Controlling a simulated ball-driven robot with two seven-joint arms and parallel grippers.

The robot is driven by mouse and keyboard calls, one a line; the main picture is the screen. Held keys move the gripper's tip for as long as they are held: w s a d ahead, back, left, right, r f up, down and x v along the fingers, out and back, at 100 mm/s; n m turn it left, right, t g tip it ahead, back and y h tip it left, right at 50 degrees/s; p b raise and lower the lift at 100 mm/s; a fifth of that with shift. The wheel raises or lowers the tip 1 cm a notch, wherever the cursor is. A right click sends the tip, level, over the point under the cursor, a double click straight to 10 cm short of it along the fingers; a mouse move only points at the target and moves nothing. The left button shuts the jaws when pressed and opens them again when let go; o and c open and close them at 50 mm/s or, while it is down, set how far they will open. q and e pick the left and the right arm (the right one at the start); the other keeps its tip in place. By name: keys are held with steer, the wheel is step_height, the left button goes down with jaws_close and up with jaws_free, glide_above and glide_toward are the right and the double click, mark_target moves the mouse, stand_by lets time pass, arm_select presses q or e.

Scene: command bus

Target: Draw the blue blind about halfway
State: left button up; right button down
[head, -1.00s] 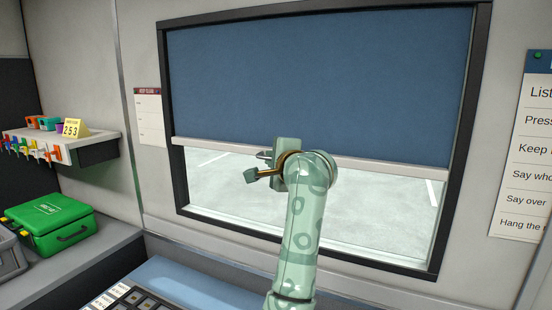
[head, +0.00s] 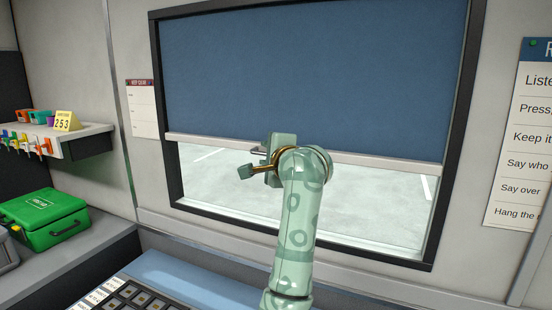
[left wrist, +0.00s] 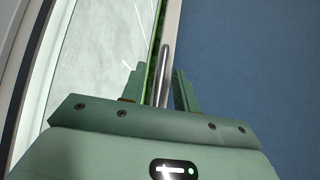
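The blue blind (head: 300,75) covers the upper part of the window, with its pale bottom bar (head: 210,140) a little below mid-window and slightly aslant in the head view. My left gripper (head: 253,162) is at this bar, left of the window's middle. In the left wrist view, a grey rod (left wrist: 164,75) lies between the two fingers of this gripper (left wrist: 160,90), with the blue blind (left wrist: 250,60) to the right. The fingers stand apart, and a narrow gap shows beside the rod. My wrist hides part of the bar. My right gripper is not in view.
The dark window frame (head: 169,165) surrounds the pane, with pale ground outside. A console with buttons (head: 130,297) lies below. A green case (head: 45,218) and a shelf (head: 85,140) with coloured items are at left. A sign (head: 515,150) hangs at right.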

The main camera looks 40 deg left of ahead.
arm_select(q)
steer(key=v, duration=1.6)
